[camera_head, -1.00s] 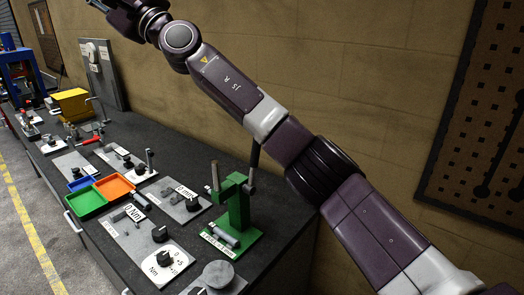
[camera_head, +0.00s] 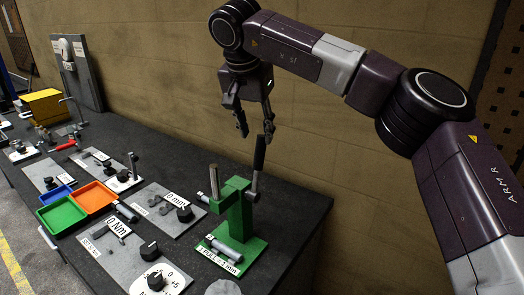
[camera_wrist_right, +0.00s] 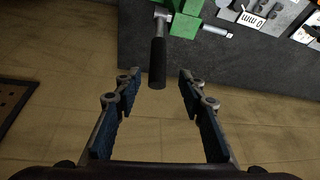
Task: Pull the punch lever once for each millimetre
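The green punch press (camera_head: 238,215) stands near the right end of the dark bench, with a label reading "1 PULL = 1 mm" (camera_head: 219,256) at its base. Its lever (camera_head: 258,160) rises on the right side and ends in a black grip. My right gripper (camera_head: 255,128) is open and empty, pointing down just above and behind the grip's tip. In the right wrist view the black grip (camera_wrist_right: 158,64) lies ahead, centred between the open fingers (camera_wrist_right: 158,78). A plate reading "0 mm" (camera_head: 176,197) lies left of the press. My left gripper is not in view.
Green (camera_head: 62,215), orange (camera_head: 92,197) and blue (camera_head: 55,195) trays sit left on the bench. A "0 Nm" plate (camera_head: 116,229) with knobs lies in front. A brick wall (camera_head: 330,150) rises close behind the bench.

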